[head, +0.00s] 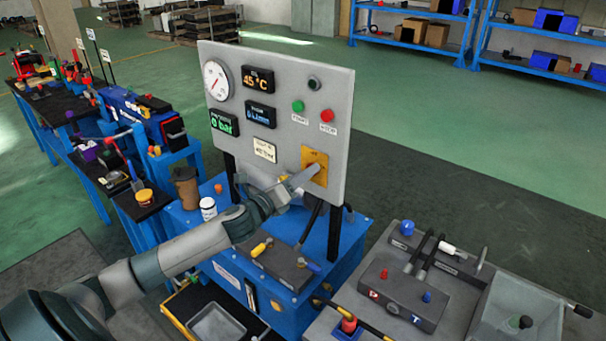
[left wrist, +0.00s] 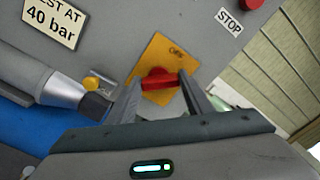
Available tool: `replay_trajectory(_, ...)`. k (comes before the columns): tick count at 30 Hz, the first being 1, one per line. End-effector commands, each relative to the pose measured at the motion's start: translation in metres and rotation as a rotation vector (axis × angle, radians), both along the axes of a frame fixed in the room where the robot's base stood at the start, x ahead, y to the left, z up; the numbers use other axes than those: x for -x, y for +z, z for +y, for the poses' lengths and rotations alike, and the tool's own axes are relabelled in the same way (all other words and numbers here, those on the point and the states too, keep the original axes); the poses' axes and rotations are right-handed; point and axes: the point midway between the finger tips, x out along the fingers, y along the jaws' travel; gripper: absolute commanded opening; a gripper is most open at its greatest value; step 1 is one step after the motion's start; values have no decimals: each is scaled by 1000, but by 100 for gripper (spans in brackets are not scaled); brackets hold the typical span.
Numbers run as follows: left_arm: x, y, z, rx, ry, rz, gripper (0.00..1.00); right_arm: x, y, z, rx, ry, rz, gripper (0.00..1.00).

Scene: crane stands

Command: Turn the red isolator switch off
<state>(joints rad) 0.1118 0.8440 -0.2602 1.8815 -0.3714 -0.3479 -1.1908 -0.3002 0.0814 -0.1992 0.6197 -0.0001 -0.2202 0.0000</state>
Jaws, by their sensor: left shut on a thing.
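The red isolator switch (left wrist: 159,79) sits on a yellow plate (left wrist: 172,52) in the left wrist view. The yellow plate also shows on the grey panel in the head view (head: 315,160), where my gripper hides the red knob. My left gripper (left wrist: 160,84) is at the panel, with one finger on each side of the red knob, shut on it. The knob's long side lies roughly level in the left wrist picture, across the tilted plate. My left gripper also shows in the head view (head: 316,170). My right gripper is not in view.
The grey panel (head: 285,110) carries a gauge (head: 216,81), displays, a green button (head: 298,106) and a red stop button (head: 327,115) above the switch. Hoses hang below the panel. A blue bench (head: 300,280) stands beneath. A grey bench with fittings (head: 405,290) stands at right.

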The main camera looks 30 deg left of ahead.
Motion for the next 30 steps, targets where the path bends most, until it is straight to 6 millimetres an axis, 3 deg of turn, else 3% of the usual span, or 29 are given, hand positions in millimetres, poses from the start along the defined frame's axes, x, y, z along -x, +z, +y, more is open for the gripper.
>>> replay_trajectory(18,0,1,3,577,3,44,24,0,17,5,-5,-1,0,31)
replay_trajectory(30,-1,-1,4,803,2,61,24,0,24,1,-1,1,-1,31)
